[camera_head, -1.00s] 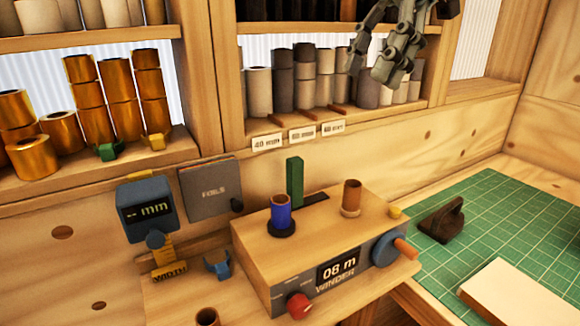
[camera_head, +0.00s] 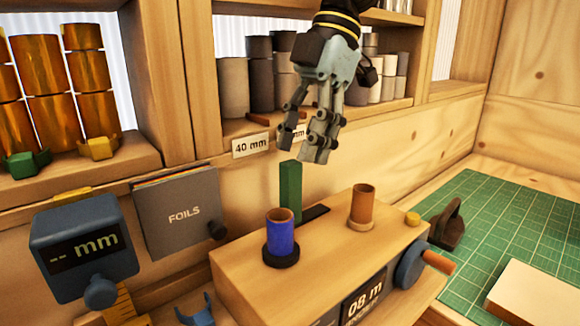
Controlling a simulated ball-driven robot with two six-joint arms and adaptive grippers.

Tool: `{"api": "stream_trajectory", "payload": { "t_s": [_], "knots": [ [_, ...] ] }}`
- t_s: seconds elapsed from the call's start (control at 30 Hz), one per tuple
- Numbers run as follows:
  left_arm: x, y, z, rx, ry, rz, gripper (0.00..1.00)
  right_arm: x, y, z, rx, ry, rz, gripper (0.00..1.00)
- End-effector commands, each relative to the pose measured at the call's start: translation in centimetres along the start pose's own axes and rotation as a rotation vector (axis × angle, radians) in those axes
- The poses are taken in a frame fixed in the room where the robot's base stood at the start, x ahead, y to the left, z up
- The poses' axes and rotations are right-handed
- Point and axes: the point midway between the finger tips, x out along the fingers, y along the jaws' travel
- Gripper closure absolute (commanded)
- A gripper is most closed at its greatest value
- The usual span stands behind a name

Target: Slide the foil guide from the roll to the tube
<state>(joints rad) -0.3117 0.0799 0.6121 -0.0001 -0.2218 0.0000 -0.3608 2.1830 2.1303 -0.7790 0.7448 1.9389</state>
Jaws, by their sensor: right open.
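The green foil guide (camera_head: 290,191) stands upright on the wooden winder (camera_head: 322,248), at the left end of a dark slot (camera_head: 316,212). The blue foil roll (camera_head: 280,232) stands on a dark base in front of the guide. The brown, open-topped tube (camera_head: 362,205) stands to the right, on a light base. My right gripper (camera_head: 308,150) points down from the top, open and empty, just above the guide's top and slightly to its right. It appears apart from the guide. My left gripper is not in view.
The winder has a blue crank (camera_head: 411,264) with an orange handle and a small yellow knob (camera_head: 413,219). A blue width gauge (camera_head: 84,248) and a grey FOILS binder (camera_head: 180,214) are on the left. Shelves of rolls stand behind. A green mat (camera_head: 500,225) lies right.

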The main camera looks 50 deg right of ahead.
Motion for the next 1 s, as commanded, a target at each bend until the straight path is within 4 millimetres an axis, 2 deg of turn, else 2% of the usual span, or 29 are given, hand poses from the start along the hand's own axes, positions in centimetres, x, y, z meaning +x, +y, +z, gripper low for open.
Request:
{"api": "stream_trajectory", "payload": {
  "t_s": [0.1, 0.23, 0.4, 0.63, 0.93, 1.0],
  "knots": [
    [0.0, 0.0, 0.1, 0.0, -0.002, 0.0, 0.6, 2.2, -0.1, 0.1, 0.001, -0.005, -0.005, 0.56],
    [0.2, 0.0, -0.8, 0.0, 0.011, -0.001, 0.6, 3.7, 0.0, 0.1, 0.001, -0.002, -0.002, 0.56],
    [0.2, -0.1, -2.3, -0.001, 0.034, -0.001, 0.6, 4.5, 0.0, 0.0, 0.001, -0.001, 0.001, 0.56],
    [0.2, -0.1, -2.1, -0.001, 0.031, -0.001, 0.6, 4.5, 0.0, 0.0, 0.001, 0.0, 0.001, 0.57],
    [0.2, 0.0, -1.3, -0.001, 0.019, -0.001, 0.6, 4.4, 0.0, 0.0, 0.001, 0.0, 0.001, 0.97],
    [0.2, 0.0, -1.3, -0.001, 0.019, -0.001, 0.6, 4.4, 0.0, 0.0, 0.001, 0.0, 0.001, 1.0]
  ]
}}
